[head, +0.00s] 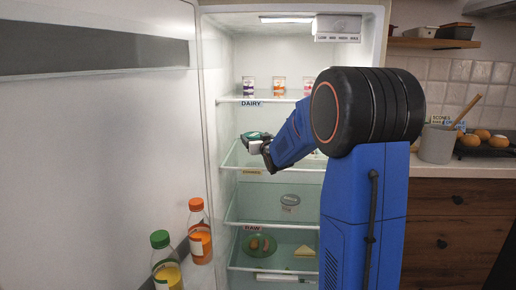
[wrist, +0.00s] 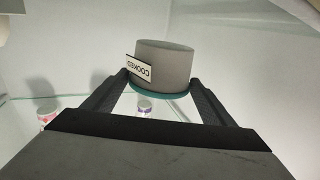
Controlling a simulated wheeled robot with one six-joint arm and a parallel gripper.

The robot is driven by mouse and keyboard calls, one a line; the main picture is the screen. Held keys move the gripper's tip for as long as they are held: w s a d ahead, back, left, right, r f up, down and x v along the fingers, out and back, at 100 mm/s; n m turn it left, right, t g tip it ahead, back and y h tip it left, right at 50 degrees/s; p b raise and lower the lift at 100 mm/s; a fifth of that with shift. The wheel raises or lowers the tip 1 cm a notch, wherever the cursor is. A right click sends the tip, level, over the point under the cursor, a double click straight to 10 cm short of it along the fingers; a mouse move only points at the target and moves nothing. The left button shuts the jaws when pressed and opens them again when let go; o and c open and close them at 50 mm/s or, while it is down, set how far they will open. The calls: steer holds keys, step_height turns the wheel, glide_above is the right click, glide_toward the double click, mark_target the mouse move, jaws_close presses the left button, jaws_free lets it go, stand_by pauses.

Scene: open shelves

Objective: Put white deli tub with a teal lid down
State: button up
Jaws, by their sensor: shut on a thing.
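The white deli tub with a teal lid (head: 256,135) is in my gripper (head: 262,147), inside the open fridge at the left of the middle glass shelf (head: 285,163). In the wrist view the tub (wrist: 165,62) looks grey and appears upside down, lid lowest in the picture. It sits between the fingertips of my gripper (wrist: 163,88), which are shut on it. A white card reading COOKED (wrist: 139,69) shows on its side. The tub appears above the shelf; I cannot tell the gap. My arm hides the right part of that shelf.
The top shelf, labelled DAIRY (head: 250,103), holds small cups (head: 278,87). Below, a grey-lidded tub (head: 290,201) stands on a shelf. Near the RAW label (head: 252,229) are a green plate (head: 261,251) and a yellow wedge (head: 305,251). The open door holds bottles (head: 199,232).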

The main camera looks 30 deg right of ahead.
steer(key=shift+f, duration=1.95)
steer(key=shift+f, duration=0.1)
steer(key=o, duration=1.4)
steer(key=shift+s, duration=0.1)
steer(key=s+a+f+g+y, duration=0.1)
steer(key=s+a+f+g, duration=0.3)
steer(key=s, duration=1.3)
steer(key=s+a+f+n+g+y, duration=0.1)
steer(key=s+a+f+g, duration=0.3)
steer(key=s+a, duration=0.7)
steer(key=s+a+f+n+g+y, duration=0.1)
steer(key=s+a+f+g, duration=0.3)
steer(key=s, duration=2)
steer(key=a, duration=0.3)
steer(key=shift+s+a+g+y, duration=0.25)
steer(key=shift+a+g+y, duration=0.1)
steer(key=shift+g+y, duration=0.05)
